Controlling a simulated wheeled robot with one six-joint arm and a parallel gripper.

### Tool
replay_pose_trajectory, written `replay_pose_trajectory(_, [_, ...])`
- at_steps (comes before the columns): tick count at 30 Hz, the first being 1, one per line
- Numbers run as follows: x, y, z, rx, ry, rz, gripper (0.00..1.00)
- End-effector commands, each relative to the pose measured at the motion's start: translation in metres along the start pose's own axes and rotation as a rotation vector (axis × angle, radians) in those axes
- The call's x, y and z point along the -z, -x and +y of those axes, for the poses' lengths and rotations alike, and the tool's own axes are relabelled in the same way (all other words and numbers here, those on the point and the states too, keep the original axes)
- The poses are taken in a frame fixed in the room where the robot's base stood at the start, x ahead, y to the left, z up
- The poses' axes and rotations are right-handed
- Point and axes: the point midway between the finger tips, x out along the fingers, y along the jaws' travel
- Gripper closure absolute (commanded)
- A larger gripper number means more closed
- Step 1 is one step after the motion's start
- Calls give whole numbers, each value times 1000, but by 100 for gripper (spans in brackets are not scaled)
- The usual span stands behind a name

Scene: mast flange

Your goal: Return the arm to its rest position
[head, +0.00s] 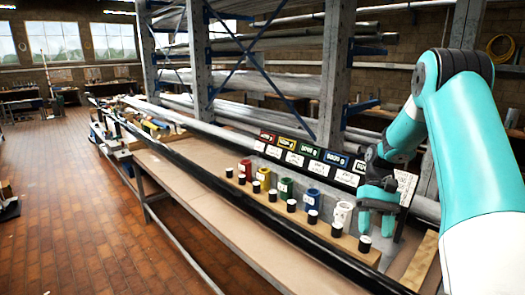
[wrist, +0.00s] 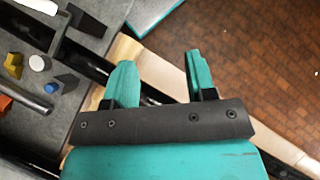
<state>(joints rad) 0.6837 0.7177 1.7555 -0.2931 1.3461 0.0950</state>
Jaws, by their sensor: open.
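My arm (head: 475,130), teal and white with a dark joint at its top, comes in from the right side of the head view and bends down over the bench. My gripper (head: 376,229) hangs at its end, near the white cup (head: 343,212) at the right end of a row of coloured cups. I cannot tell whether it touches anything there. In the wrist view the two teal fingers of my gripper (wrist: 160,68) stand apart, with nothing visible between them. The gripper is open and empty.
Red (head: 245,169), yellow (head: 264,177), green (head: 285,188) and blue (head: 312,199) cups stand behind several black-topped pegs. A long black bar (head: 205,178) runs along the bench. A pipe rack (head: 335,75) rises behind. Brick floor (head: 75,205) at left is open.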

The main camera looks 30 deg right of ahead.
Motion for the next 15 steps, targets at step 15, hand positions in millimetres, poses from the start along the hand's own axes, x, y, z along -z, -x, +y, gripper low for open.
replay_pose_trajectory(15, [-158,-140,-216,-199,896,417,49])
